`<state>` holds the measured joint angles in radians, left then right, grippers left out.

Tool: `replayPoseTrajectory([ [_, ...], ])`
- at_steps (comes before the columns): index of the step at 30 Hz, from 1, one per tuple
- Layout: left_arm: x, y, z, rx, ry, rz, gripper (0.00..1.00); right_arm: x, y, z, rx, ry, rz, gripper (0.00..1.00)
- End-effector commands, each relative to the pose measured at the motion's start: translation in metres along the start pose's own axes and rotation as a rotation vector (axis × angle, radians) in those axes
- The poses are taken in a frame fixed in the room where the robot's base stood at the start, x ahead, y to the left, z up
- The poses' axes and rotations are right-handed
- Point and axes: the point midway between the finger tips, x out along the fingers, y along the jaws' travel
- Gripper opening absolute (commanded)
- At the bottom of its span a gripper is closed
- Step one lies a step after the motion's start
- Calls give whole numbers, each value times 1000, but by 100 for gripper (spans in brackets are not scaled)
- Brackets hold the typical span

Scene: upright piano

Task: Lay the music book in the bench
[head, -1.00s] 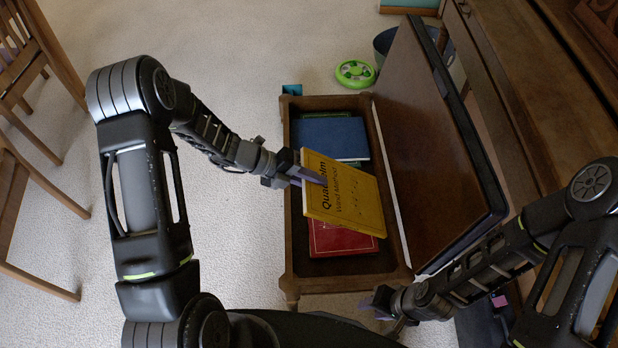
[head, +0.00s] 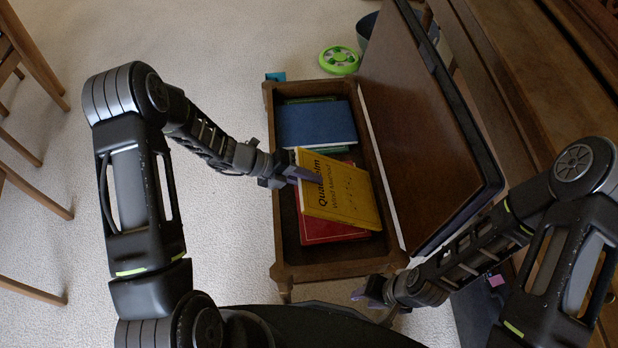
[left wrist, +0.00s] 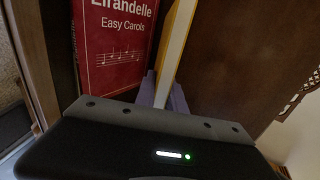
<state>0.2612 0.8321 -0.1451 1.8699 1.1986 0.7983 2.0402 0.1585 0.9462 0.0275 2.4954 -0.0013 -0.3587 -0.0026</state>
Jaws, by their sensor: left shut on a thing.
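In the left wrist view the yellow book (left wrist: 173,50) shows edge-on between the purple fingertips (left wrist: 162,95). The bench's dark lid (head: 425,130) stands raised on the right. Inside the bench lie a blue book (head: 316,124) at the far end and a red book (head: 325,231), partly under the yellow one. The red book (left wrist: 113,50) reads "Easy Carols". My right gripper (head: 368,292) is near the bench's front right corner; its jaws are unclear.
The piano (head: 520,80) stands along the right. A green round thing (head: 339,60) and a dark bin (head: 366,30) are beyond the bench. Wooden chairs (head: 30,60) are at the left. Carpet between chairs and bench is clear.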

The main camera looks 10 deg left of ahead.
Motion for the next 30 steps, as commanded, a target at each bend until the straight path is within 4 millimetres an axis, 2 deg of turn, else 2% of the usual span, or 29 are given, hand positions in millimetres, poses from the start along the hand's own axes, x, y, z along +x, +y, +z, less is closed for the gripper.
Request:
replayPoseTrajectory([
  [3, 0, -1, 0, 0, 0, -2, 0, 0, 0, 0, 0, 0, 0, 36],
  [4, 0, -1, 0, 0, 0, -2, 16, 0, 0, 0, 0, 0, 0, 36],
  [13, 0, -1, 0, 0, 0, -1, 40, 0, 0, 0, 0, 0, 0, 36],
  [23, -4, 0, 0, -1, -1, 0, 40, -1, 0, 0, 0, 0, 0, 36],
  [26, -13, -1, 1, -1, -2, 1, 40, -4, -2, 0, 0, 0, 0, 36],
  [30, -35, -2, 1, -1, -4, 1, 40, -9, -3, 0, -1, 0, 0, 36],
])
